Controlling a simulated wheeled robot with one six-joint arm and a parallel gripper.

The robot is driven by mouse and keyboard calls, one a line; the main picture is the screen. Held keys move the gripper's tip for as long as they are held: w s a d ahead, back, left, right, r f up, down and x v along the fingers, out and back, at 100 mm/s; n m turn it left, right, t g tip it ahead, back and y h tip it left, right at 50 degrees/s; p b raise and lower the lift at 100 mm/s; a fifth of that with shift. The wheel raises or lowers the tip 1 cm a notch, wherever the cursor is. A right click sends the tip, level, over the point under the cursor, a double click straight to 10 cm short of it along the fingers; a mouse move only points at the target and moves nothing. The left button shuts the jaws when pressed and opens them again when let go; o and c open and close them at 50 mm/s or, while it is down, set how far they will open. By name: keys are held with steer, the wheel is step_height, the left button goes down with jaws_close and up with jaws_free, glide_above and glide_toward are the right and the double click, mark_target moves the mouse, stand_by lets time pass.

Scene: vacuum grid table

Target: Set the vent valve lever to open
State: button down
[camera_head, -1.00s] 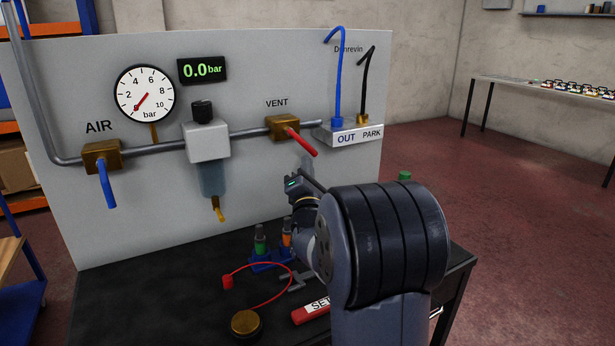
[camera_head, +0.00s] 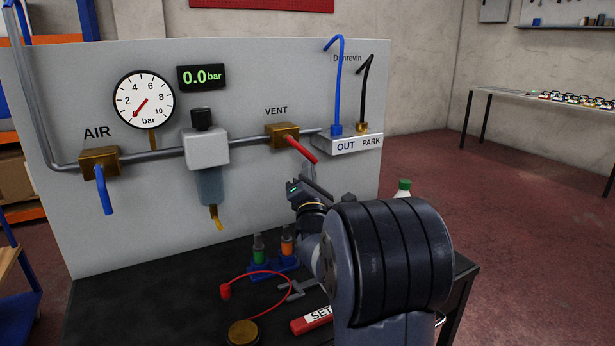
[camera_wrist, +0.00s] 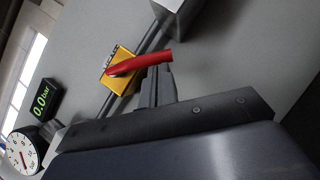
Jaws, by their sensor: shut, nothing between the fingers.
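The vent valve (camera_head: 282,136) is a brass block on the pipe under the label VENT. Its red lever (camera_head: 302,150) slants down to the right from the block. In the wrist view the yellow-brass valve block (camera_wrist: 121,70) and red lever (camera_wrist: 150,61) are close ahead. My gripper (camera_head: 306,172) is just below the lever's free end in the head view. In the wrist view my gripper's shut fingers (camera_wrist: 157,76) reach up to the lever's outer part. I cannot tell if they touch it. Nothing is held.
The AIR valve (camera_head: 100,163) has a blue lever hanging down. The display (camera_head: 202,77) reads 0.0 bar. Blue and black hoses rise from the OUT/PARK block (camera_head: 350,141). A blue holder (camera_head: 262,270) and red cord (camera_head: 262,273) lie on the dark bench (camera_head: 130,300).

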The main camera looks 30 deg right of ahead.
steer(key=shift+d+n+b, duration=0.15)
steer(key=shift+n+b, duration=0.15)
steer(key=shift+b, duration=0.2)
steer(key=n+y+b, duration=0.1)
steer(key=n+b, duration=0.1)
steer(key=d+n+t+y+b, duration=0.1)
steer(key=b, duration=0.2)
steer(key=d+n+t+y+b, duration=0.1)
steer(key=n+b, duration=0.1)
steer(key=b, duration=0.1)
steer(key=shift+r+n+y, duration=0.3)
steer(key=shift+d+r+n+t+y+b, duration=0.35)
steer(key=shift+r+n+y+b, duration=0.25)
steer(key=shift+n+b, duration=0.4)
steer(key=shift+d+r+n+t+y+b, duration=0.3)
steer(key=shift+r+n+y+b, duration=0.4)
steer(key=shift+b, duration=0.45)
steer(key=shift+f, duration=0.1)
